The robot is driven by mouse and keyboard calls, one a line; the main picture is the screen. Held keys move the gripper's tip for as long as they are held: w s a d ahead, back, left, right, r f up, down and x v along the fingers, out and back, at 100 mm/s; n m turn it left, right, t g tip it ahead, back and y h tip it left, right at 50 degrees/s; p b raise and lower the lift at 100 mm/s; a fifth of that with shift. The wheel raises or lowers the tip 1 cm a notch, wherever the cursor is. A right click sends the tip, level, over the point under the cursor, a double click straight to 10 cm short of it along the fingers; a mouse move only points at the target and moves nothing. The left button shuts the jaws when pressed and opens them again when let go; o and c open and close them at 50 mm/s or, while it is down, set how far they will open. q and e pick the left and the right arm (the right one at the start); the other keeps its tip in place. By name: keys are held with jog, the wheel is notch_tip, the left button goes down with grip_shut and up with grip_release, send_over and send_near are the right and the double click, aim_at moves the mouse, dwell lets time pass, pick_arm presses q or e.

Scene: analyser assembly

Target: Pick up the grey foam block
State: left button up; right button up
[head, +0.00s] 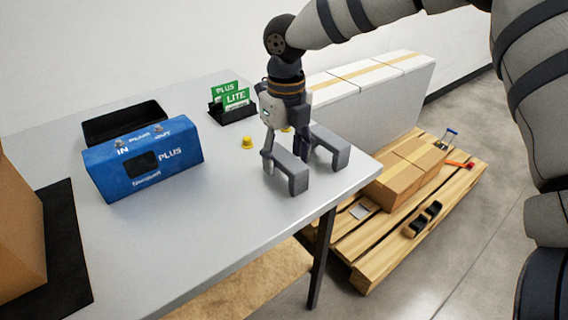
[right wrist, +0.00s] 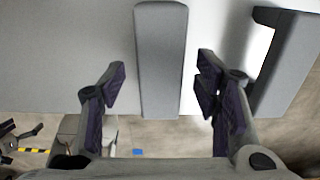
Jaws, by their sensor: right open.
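Two grey block shapes stand near the right edge of the table, a nearer one (head: 291,175) and one farther right (head: 334,149); both look like inverted U or L forms. My right gripper (head: 287,148) points down over them. In the right wrist view, a long grey foam block (right wrist: 161,62) lies between the open fingers with a gap on both sides. A second grey block (right wrist: 290,65) lies outside the right finger. Finger height relative to the block is hard to tell. My left gripper is not in view.
On the table (head: 190,235) are a blue PLUS box (head: 145,165), a black tray (head: 125,122), a small yellow piece (head: 247,142) and green cards (head: 236,97) in a black holder. White boxes (head: 350,95) stand behind. A loaded pallet (head: 375,240) is right of the table.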

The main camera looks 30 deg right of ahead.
notch_tip(320, 180, down, 2)
jog(key=c, duration=1)
jog(key=shift+r, duration=0.1)
jog(key=shift+c, duration=0.2)
